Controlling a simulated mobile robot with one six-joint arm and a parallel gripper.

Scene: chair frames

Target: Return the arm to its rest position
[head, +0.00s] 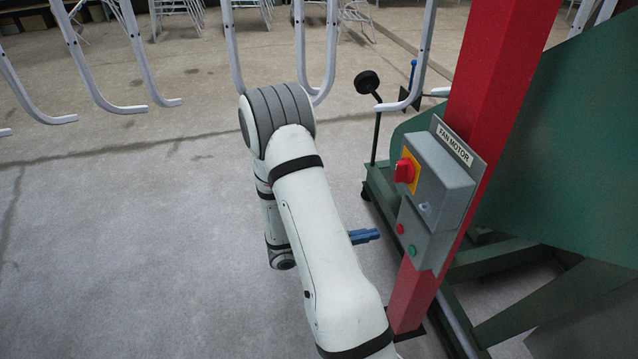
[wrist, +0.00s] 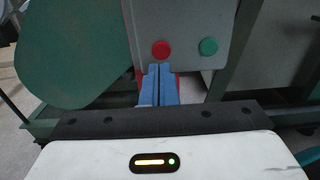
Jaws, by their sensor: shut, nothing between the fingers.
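My white arm reaches up through the middle of the head view and bends back down. My gripper (head: 375,235), with blue fingers, points right toward the red post, to the left of the grey control box. In the wrist view, the gripper (wrist: 160,68) has its two blue fingers together with nothing between them. The fingertips appear just below the red button (wrist: 161,49). Whether they touch the box cannot be told. The green button (wrist: 208,47) is to their right.
The grey fan motor box (head: 436,185) with a red rotary switch (head: 405,170) is mounted on a red post (head: 500,90). A green machine (head: 570,150) stands behind. Curved white chair frames (head: 80,70) hang at the back left. The floor (head: 120,250) at left is clear.

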